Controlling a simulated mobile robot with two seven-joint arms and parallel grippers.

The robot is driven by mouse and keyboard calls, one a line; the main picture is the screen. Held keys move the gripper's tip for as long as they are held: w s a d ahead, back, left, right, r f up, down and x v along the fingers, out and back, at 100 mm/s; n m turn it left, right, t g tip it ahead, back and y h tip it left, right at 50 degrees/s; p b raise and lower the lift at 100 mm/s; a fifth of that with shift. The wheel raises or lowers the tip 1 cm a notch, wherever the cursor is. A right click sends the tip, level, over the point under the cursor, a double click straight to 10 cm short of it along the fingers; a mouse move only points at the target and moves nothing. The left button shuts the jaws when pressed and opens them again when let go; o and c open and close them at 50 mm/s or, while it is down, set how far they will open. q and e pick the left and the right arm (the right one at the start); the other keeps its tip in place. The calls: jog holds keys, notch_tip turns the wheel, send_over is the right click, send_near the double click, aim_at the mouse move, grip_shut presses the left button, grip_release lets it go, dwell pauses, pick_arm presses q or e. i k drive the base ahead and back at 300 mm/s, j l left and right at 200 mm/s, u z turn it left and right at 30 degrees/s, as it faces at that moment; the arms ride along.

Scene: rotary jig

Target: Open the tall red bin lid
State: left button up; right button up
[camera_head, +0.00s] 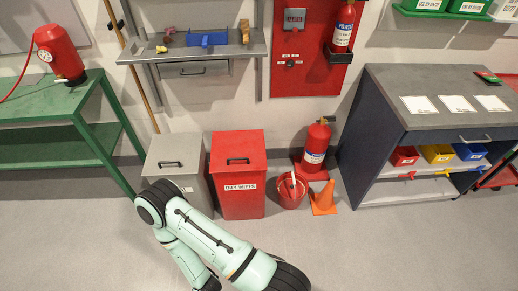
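The tall red bin (237,200) stands on the floor against the back wall, with a white label reading "DRY WIPES" on its front. Its red lid (237,146) lies flat and closed, with a black handle (238,160) on top near the front edge. A mint-green and black arm of mine shows at the bottom centre, in front of the bins. Only its links are visible, and its bend overlaps the lower front of the grey bin. Neither gripper is in the frame.
A grey lidded bin (178,157) stands directly left of the red bin. A red bucket (292,191), an orange cone (323,199) and a fire extinguisher (317,144) stand to the right. A grey shelf (200,50) hangs above. The floor (400,250) at front right is clear.

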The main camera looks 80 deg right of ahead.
aim_at(232, 151)
jog(key=z, duration=2.55)
